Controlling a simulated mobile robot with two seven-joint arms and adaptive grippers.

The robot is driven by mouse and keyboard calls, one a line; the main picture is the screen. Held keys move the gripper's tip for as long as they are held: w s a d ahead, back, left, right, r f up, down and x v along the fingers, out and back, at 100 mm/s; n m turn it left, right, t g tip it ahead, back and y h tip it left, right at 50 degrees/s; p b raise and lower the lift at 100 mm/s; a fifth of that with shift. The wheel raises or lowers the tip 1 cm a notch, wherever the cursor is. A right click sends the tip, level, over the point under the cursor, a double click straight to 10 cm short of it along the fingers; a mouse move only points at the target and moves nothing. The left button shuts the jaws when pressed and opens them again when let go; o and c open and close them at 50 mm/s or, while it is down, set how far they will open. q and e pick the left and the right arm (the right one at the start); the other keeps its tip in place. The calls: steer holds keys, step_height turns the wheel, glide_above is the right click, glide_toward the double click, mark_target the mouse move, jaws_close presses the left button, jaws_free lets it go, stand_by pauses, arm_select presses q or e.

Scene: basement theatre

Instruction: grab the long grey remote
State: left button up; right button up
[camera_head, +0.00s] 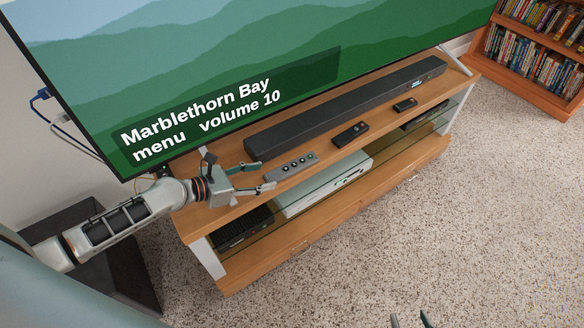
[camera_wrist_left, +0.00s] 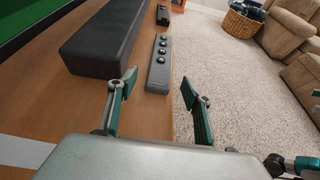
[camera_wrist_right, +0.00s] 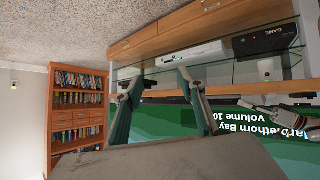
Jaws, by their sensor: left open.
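The long grey remote (camera_head: 291,166) lies on the wooden top of the TV stand (camera_head: 220,222), in front of the soundbar, with a row of round buttons up. In the left wrist view the remote (camera_wrist_left: 159,62) points away from me, its near end about in line with the gap between my fingertips. My left gripper (camera_head: 259,178) is open and empty, just left of the remote's near end; its fingers (camera_wrist_left: 159,88) are spread. My right gripper (camera_head: 410,319) shows only its fingertips at the bottom edge in the head view. In the right wrist view its fingers (camera_wrist_right: 158,84) are apart and empty.
A black soundbar (camera_head: 350,108) runs behind the remote, below the large TV (camera_head: 250,60). A black remote (camera_head: 350,134) and a small black object (camera_head: 405,104) lie further right. A white console (camera_head: 325,182) is on the shelf below. Open carpet (camera_head: 440,230) lies in front.

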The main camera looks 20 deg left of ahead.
mark_target(274, 176)
arm_select(q)
steer(key=shift+w+d+f, duration=0.75)
steer(key=shift+w+f, duration=0.1)
steer(key=shift+f, duration=0.1)
steer(key=shift+w+d+f, duration=0.1)
steer(key=shift+w+d, duration=0.05)
steer(key=shift+w, duration=0.15)
steer(key=shift+w+d, duration=0.1)
steer(key=shift+d, duration=0.05)
arm_select(e)
steer(key=shift+w+a+r, duration=0.25)
steer(key=shift+w+r, duration=0.1)
steer(key=shift+w, duration=0.1)
